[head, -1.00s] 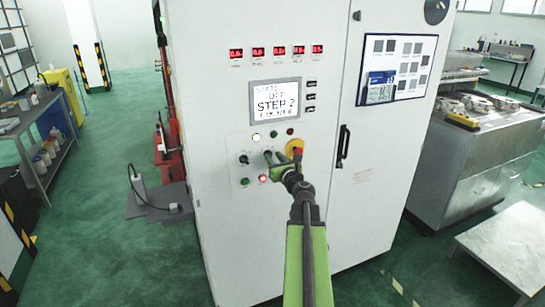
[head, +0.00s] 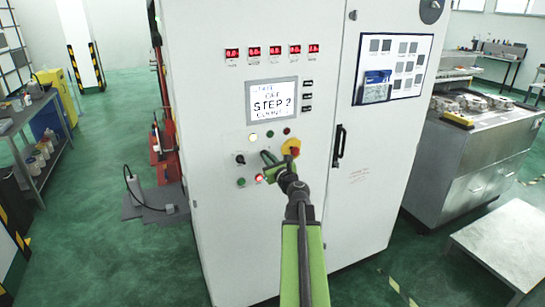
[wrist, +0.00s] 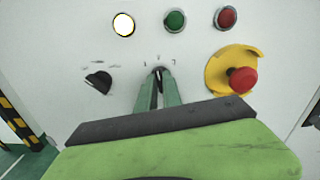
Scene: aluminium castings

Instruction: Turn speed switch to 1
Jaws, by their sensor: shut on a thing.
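The speed switch (wrist: 159,73) is a small dark knob on the white cabinet's panel, with several small marks above it that are hard to read. My green gripper (wrist: 158,88) has its two fingers on either side of this knob and is shut on it. The fingers hide most of the knob, so I cannot tell exactly which mark it points to. In the head view my gripper (head: 266,158) reaches the panel below the lit display (head: 272,102), which reads STEP 2.
A black knob (wrist: 97,82) is left of the held switch. A red emergency button (wrist: 242,81) on a yellow plate is close on the right. A lit white lamp (wrist: 123,25), a green button (wrist: 175,21) and a red one (wrist: 226,18) are above.

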